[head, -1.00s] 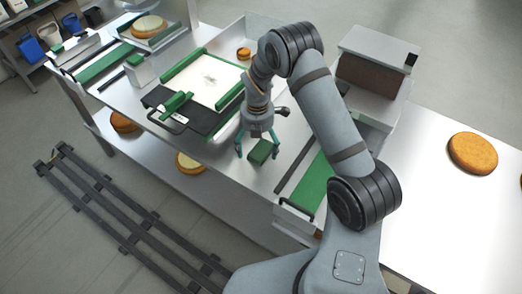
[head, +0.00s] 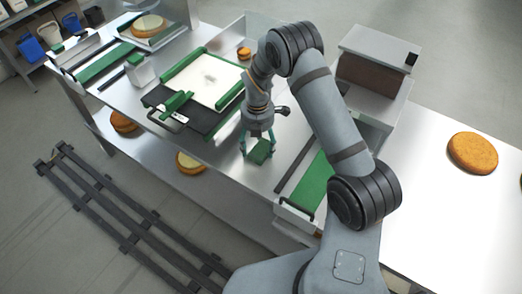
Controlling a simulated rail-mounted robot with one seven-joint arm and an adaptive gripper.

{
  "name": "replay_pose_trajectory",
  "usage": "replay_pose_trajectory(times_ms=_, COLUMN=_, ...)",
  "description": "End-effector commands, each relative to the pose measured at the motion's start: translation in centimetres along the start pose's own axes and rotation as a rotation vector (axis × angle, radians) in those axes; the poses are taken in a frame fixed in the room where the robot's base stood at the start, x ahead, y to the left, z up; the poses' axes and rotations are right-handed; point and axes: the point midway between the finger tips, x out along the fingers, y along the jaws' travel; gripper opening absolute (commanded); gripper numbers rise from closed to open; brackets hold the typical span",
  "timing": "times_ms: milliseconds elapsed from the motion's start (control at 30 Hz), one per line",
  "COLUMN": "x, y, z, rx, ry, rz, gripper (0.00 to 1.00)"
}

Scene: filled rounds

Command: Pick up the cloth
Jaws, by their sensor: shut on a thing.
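A small green folded cloth (head: 259,154) is at the front edge of the steel table, in the middle of the head view. My gripper (head: 257,150) points down at it, with a finger on each side. The fingers are shut on the cloth. The fingers and wrist hide part of its upper side. I cannot tell from this view whether the cloth touches the table or is just above it.
A white board with green rails (head: 210,80) lies left of my gripper. A large brown round (head: 472,152) lies on the right table. Bare steel (head: 225,155) surrounds the cloth.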

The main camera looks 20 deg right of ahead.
Motion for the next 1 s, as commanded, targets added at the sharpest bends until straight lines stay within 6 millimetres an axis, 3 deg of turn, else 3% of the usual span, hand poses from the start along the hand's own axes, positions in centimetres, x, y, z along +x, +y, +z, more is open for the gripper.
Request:
replay_pose_trajectory(times_ms=267, x=-0.4, y=0.1, z=0.0, rx=-0.001, ry=-0.001, rz=0.001, gripper=0.39)
replay_pose_trajectory(times_ms=433, x=-2.0, y=0.1, z=0.0, rx=0.0, ry=-0.001, rz=0.003, gripper=0.39)
replay_pose_trajectory(times_ms=533, x=-4.0, y=0.2, z=0.1, rx=-0.001, ry=-0.004, rz=0.007, gripper=0.39)
replay_pose_trajectory(times_ms=800, x=-7.5, y=-5.8, z=-1.5, rx=0.002, ry=-0.002, rz=0.003, gripper=0.39)
replay_pose_trajectory(times_ms=1000, x=-9.6, y=-9.2, z=-2.5, rx=0.001, ry=-0.001, rz=0.002, gripper=0.39)
